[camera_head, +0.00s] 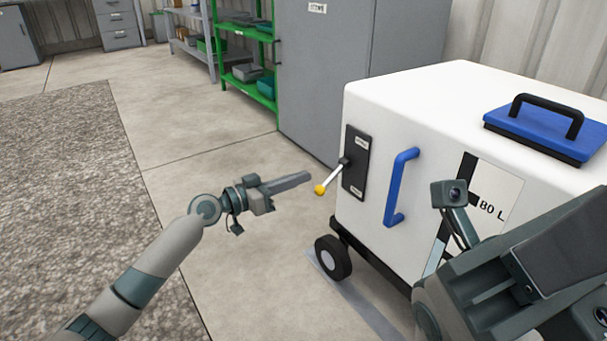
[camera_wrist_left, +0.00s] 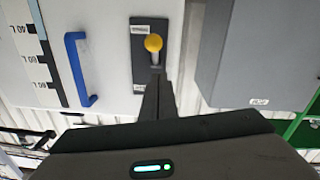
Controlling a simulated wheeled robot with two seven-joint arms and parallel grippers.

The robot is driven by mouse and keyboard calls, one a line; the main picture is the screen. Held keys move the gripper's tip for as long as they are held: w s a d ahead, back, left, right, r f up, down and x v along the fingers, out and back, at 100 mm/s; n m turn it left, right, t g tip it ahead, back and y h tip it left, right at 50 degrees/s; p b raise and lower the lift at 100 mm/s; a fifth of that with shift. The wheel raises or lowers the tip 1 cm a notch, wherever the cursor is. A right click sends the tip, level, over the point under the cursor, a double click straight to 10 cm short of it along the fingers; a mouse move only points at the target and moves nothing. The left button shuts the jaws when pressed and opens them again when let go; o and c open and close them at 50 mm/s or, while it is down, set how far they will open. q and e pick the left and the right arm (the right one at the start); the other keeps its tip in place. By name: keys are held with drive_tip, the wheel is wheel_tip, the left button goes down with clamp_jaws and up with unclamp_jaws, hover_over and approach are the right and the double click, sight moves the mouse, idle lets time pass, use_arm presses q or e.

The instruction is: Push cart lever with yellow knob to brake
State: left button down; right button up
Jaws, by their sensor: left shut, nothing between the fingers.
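The white cart (camera_head: 420,110) stands at the right in the head view. On its front is a black lever plate (camera_head: 353,180) with a small label at each end, too small to read. A pale lever (camera_head: 333,174) sticks out from the plate and slants down to a yellow knob (camera_head: 320,189). My left gripper (camera_head: 308,177) is shut and empty, its tips close to the knob. In the left wrist view the yellow knob (camera_wrist_left: 153,43) shows just beyond the shut fingers (camera_wrist_left: 157,80); contact cannot be told. My right gripper (camera_head: 490,285) is at lower right, its fingers not clear.
A blue handle (camera_head: 400,187) stands upright on the cart front, right of the lever plate. A blue lid with a black grip (camera_head: 545,130) is on top. A black wheel (camera_head: 332,257) is below. Grey cabinet (camera_head: 330,70) and green shelf (camera_head: 248,60) stand behind. Floor at left is clear.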

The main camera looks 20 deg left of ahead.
use_arm(q)
drive_tip(key=s+a+f, duration=0.2)
drive_tip(key=s+a, duration=0.2)
drive_tip(key=s, duration=0.1)
drive_tip(key=shift+s+a+f, duration=0.2)
drive_tip(key=shift+a+f, duration=0.05)
drive_tip(key=shift+a, duration=0.15)
drive_tip(key=shift+d, duration=0.1)
